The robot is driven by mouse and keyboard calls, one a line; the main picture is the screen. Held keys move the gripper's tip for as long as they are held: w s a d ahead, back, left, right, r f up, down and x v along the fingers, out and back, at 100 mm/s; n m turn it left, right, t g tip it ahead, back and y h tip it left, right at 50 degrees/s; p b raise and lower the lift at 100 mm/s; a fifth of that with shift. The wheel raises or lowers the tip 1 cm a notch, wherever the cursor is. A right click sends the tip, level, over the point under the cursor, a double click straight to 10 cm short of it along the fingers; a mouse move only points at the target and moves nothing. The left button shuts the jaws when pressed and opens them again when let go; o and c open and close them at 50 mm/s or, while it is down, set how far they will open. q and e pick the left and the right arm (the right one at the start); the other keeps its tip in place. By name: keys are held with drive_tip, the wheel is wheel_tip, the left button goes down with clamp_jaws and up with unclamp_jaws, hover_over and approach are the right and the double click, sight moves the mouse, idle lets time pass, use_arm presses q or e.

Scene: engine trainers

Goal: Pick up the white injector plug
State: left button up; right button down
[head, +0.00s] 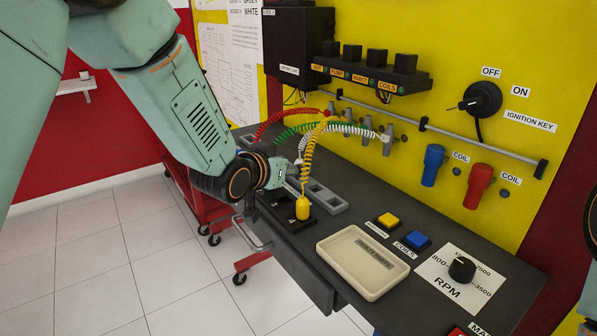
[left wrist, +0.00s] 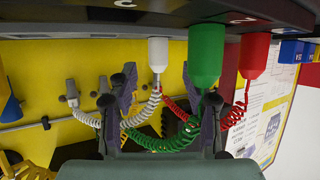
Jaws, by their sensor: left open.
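The white injector plug (left wrist: 158,52) shows in the left wrist view, its white coiled cord leading away from its narrow end. My left gripper (left wrist: 168,88) is open, with one finger on each side of the white plug's line. The plug sits beyond the fingers, toward the black bench, and nothing is held. The green plug (left wrist: 207,52) is beside it, behind the right finger's tip. In the head view my left gripper (head: 290,177) is low over the bench near the plug holder, and its wrist hides the white plug. My right gripper is not in view.
A red plug (left wrist: 253,56) stands past the green one. A yellow plug (head: 302,208) stands in the black holder close to my gripper. Coiled cords (head: 318,135) arch above. A beige tray (head: 345,280) and yellow and blue buttons (head: 388,220) are to the right.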

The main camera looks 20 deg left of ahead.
use_arm(q)
drive_tip(key=x, duration=0.3)
drive_tip(key=shift+w+d+f, duration=0.15)
drive_tip(key=shift+f, duration=0.05)
drive_tip(key=shift+r, duration=0.1)
drive_tip(key=c, duration=1)
clamp_jaws()
